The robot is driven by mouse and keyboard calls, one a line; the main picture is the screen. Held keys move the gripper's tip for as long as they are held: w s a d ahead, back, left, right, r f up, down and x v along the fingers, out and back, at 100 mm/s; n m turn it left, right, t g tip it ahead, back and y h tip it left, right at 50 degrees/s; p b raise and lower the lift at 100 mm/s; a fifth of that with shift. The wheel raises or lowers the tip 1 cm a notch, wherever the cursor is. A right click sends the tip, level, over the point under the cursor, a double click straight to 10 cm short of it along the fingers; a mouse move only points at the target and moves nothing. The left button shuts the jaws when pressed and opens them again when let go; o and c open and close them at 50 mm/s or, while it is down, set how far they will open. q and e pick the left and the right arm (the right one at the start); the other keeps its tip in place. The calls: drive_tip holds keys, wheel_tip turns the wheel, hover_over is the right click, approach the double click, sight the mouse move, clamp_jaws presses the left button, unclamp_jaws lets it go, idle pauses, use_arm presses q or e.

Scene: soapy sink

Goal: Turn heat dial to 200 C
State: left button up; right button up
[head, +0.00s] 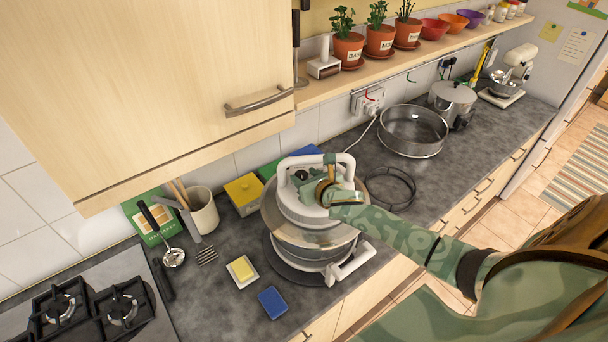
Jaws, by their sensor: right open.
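A halogen-type cooker with a round glass bowl (312,262) and a white lid head (295,205) stands on the grey counter. A white handle arches over the lid, and a dark panel (303,176) shows on its top. I cannot make out the heat dial or its markings; my right gripper covers part of the lid top. My right gripper (326,188), in green camouflage with brown parts, is over the lid, close to the dark panel. It is open; I cannot tell whether it touches anything. My left gripper is out of view.
A wall cupboard (130,90) hangs at upper left and a shelf with potted herbs (379,40) is behind. A steel ring (413,130) and black ring (388,188) lie right.

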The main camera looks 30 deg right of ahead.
drive_tip(key=shift+w+f, duration=0.15)
drive_tip(key=shift+w, duration=0.4)
drive_tip(key=c, duration=0.7)
drive_tip(key=shift+a, duration=0.1)
drive_tip(key=m+h, duration=0.3)
drive_tip(key=m+g+h, duration=0.1)
drive_tip(key=shift+a+f+h, duration=0.1)
drive_tip(key=shift+a+h, duration=0.2)
drive_tip(key=shift+h, duration=0.1)
drive_tip(key=shift+w+a+m+g+h+b, duration=0.15)
drive_tip(key=shift+m+g+h+b, duration=0.2)
drive_tip(key=shift+m+g+h, duration=1.15)
drive_tip(key=shift+m+h, duration=0.3)
drive_tip(key=shift+m, duration=0.2)
